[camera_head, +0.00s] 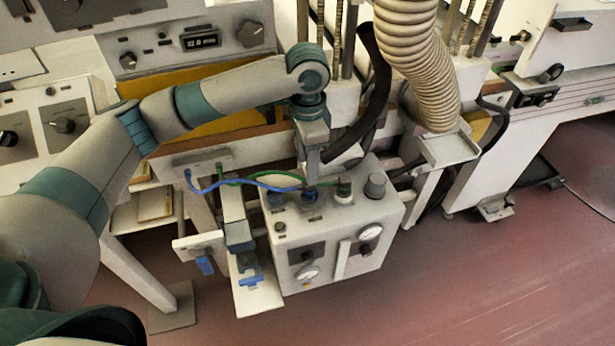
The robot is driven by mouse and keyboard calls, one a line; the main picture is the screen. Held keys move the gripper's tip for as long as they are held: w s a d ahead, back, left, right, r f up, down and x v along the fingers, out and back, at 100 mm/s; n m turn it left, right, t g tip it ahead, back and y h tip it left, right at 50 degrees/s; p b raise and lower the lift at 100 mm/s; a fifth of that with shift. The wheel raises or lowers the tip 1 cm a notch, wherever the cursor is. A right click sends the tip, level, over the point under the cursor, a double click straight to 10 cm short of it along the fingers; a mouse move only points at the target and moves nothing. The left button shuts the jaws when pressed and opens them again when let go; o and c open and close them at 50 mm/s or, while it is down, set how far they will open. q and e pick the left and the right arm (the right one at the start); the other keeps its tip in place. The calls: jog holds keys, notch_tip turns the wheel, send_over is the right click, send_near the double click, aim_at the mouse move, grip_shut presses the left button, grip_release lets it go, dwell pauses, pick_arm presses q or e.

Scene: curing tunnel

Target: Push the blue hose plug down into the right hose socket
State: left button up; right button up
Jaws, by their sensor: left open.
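My left arm reaches in from the left, and its gripper (312,176) points down over the top of the white box (340,236). The gripper is open, with its fingertips just above or at the blue hose plug (310,196). The blue hose (245,184) runs from the left to this plug. The plug sits upright at a socket on the box top; the fingers partly cover it, and I cannot tell how deep it is. A dark socket (276,201) is left of it. My right gripper is not in view.
A green hose (265,183) runs to a green-topped fitting (344,193) close to the right of the blue plug. A grey knob (376,186) stands beyond it. A black hose (372,100) and a ribbed duct (425,60) hang behind. The floor at the right is clear.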

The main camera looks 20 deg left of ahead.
pick_arm(q)
notch_tip(320, 180, up, 9)
jog(key=b, duration=0.1)
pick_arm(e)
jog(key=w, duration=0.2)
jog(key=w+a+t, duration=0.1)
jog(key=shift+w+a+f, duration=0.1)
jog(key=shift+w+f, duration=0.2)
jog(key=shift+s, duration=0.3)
